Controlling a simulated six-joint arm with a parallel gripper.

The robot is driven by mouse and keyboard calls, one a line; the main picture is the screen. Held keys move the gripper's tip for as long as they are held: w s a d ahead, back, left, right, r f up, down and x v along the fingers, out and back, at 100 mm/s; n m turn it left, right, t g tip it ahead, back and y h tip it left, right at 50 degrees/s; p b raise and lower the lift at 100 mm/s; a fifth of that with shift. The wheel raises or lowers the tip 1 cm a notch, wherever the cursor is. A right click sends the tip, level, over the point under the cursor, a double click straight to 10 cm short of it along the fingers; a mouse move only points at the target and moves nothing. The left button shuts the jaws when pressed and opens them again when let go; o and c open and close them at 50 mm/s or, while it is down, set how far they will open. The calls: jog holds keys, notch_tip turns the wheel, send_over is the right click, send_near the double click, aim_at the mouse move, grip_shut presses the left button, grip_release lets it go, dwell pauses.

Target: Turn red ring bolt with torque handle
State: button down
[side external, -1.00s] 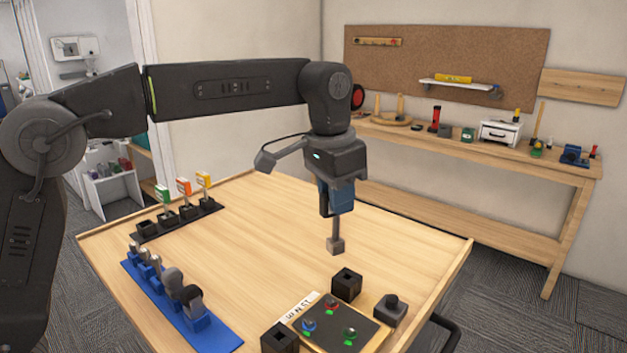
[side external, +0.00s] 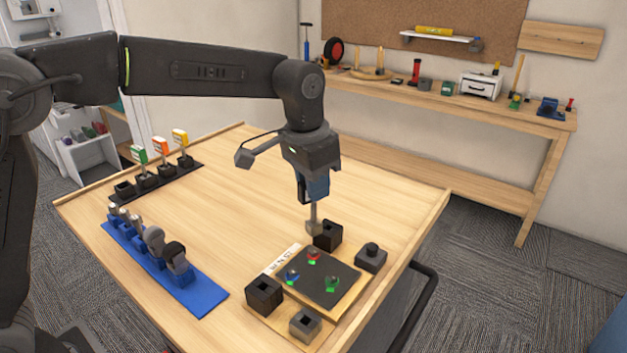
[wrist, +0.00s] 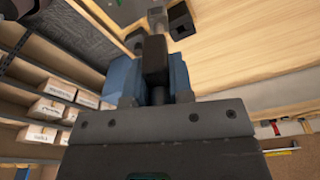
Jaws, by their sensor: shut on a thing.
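My gripper (side external: 313,187) has blue fingers and is shut on the torque handle, pointing down. In the wrist view the dark handle (wrist: 155,60) sits between the blue fingers. In the side view its grey shaft hangs below and ends in a square grey head (side external: 313,227). The head is behind the dark panel (side external: 335,271), close beside a black open box. The red ring bolt (side external: 313,256) is on the panel, just in front of and below the head, apart from it. A blue ring bolt (side external: 292,276) and a green one (side external: 332,284) share the panel.
The black box (side external: 328,236), a grey block with a knob (side external: 371,258) and two open holders (side external: 264,295) surround the panel. A blue rack (side external: 190,290) of tools stands left. A dark rack (side external: 158,183) with coloured tags stands behind. The table's middle is clear.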

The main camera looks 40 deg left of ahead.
aim_at(313, 221)
jog(key=shift+f, duration=2.8)
jog(key=m, duration=0.4)
jog(key=shift+h, duration=0.3)
jog(key=m+g, duration=0.1)
jog(key=m, duration=0.4)
jog(key=shift+m, duration=0.4)
jog(key=shift+n, duration=0.6)
jog(key=shift+r, duration=2.25)
